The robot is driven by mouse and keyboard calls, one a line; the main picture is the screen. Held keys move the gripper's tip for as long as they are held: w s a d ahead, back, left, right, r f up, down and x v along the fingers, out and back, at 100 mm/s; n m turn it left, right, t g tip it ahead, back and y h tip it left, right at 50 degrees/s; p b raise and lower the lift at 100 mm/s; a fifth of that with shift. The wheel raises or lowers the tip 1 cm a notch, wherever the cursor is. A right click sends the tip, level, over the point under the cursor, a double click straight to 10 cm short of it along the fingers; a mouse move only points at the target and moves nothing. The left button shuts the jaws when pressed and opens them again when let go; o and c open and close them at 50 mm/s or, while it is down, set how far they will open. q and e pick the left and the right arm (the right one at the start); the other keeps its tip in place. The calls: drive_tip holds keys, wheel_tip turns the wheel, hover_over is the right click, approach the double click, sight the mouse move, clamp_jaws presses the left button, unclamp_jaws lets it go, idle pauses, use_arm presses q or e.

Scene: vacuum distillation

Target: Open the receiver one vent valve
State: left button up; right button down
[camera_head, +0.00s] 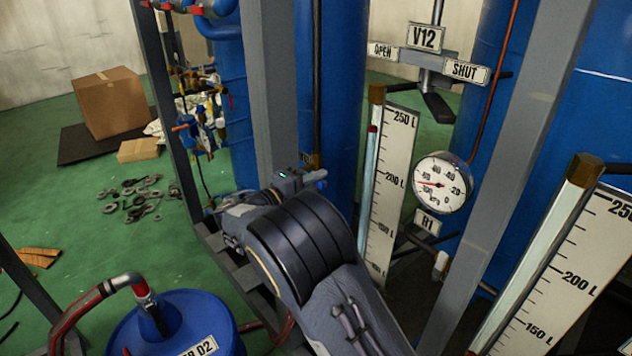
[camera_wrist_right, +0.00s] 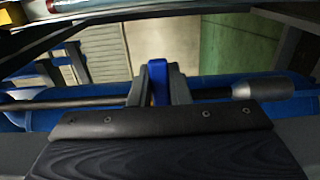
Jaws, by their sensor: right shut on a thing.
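My right arm reaches up from the bottom middle of the head view. My right gripper (camera_head: 236,212) is at its far end, beside the grey frame, with its fingertips mostly hidden there. In the right wrist view the two grey fingers (camera_wrist_right: 158,88) are shut on a narrow blue handle (camera_wrist_right: 157,80), which stands upright between them. A dark pipe (camera_wrist_right: 80,103) runs across behind the fingers. A round gauge (camera_head: 442,183) sits above a plate marked R1 (camera_head: 427,222). I cannot tell from the labels which valve the blue handle belongs to. My left gripper is not in view.
Grey posts (camera_head: 272,90) and a slanted post (camera_head: 500,190) stand close to my arm. Sight tubes with scales (camera_head: 392,170) and a V12 sign (camera_head: 426,37) with OPEN and SHUT plates are at right. A blue drum (camera_head: 165,325) is at lower left.

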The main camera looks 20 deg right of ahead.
idle(0.3)
drive_tip(key=shift+r+n+p, duration=0.7)
drive_tip(key=shift+n+p, duration=0.2)
drive_tip(key=shift+p, duration=0.35)
drive_tip(key=r+n+p, duration=0.1)
drive_tip(key=n+p, duration=0.2)
drive_tip(key=w+r+n+p, duration=0.1)
drive_tip(key=n+p, duration=0.2)
drive_tip(key=w+a+r+n+p, duration=0.1)
drive_tip(key=r+n+p, duration=0.1)
drive_tip(key=n+p, duration=0.1)
drive_tip(key=shift+w+p, duration=0.15)
drive_tip(key=shift+p, duration=0.2)
drive_tip(key=n+p, duration=0.1)
drive_tip(key=w+n, duration=0.1)
drive_tip(key=n+p, duration=0.1)
drive_tip(key=shift+w+a+r+p, duration=0.2)
drive_tip(key=shift+w+r+p, duration=0.05)
drive_tip(key=shift+p, duration=0.1)
drive_tip(key=shift+w+a+n+p, duration=0.15)
drive_tip(key=shift+w+n+p, duration=0.25)
drive_tip(key=shift+n, duration=0.4)
drive_tip(key=shift+w+a+n+p, duration=0.1)
drive_tip(key=shift+w+n+p, duration=0.3)
drive_tip(key=shift+n, duration=0.4)
drive_tip(key=shift+s, duration=0.1)
drive_tip(key=c, duration=1.4)
unclamp_jaws()
drive_tip(key=shift+o, duration=0.2)
